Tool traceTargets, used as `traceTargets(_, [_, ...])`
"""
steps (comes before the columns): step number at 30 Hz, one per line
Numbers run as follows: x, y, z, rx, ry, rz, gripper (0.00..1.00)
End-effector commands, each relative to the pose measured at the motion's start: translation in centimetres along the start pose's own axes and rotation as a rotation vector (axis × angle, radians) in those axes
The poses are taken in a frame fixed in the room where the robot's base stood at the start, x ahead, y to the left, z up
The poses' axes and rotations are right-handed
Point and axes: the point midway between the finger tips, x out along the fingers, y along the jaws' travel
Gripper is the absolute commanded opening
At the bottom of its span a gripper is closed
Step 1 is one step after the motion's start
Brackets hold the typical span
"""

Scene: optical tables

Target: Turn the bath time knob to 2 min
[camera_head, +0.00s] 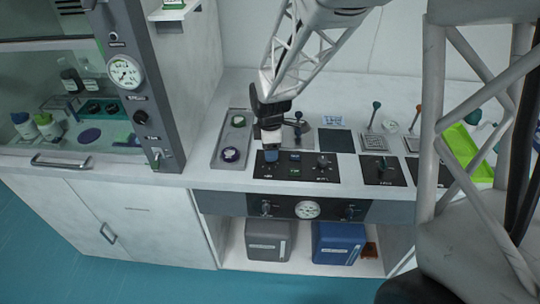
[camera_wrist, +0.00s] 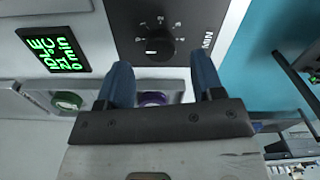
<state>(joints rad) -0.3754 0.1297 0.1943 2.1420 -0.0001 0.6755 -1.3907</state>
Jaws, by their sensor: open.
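The dark panel (camera_head: 300,176) lies on the white bench, with a knob (camera_head: 322,161) at its right. In the wrist view, a round black knob (camera_wrist: 160,46) has a white pointer line directed left. A display (camera_wrist: 53,50) with green text seems to read "IDLE", "21°C" and "0 min". My gripper (camera_wrist: 162,82) is open and empty, its two blue fingers below the knob in the picture and apart from it. In the head view my gripper (camera_head: 270,150) hangs over the panel's left part and hides it.
A grey tray (camera_head: 218,160) with a green-topped and a purple-topped round item lies left of the panel. A gauge (camera_head: 307,209) sits on the bench front below.

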Motion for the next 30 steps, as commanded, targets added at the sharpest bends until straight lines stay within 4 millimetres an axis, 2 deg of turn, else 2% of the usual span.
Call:
traceTargets(3, [1.4, -0.1, 0.0, 0.000, 0.000, -0.001, 0.61])
traceTargets(9, [3.0, -0.1, 0.0, 0.000, 0.000, -0.001, 0.61])
traceTargets(22, [3.6, -0.1, 0.0, 0.000, 0.000, 0.000, 0.61])
traceTargets(23, [3.6, -0.1, 0.0, 0.000, 0.000, 0.000, 0.60])
traceTargets(30, [3.6, 0.0, 0.0, 0.000, 0.000, 0.000, 0.23])
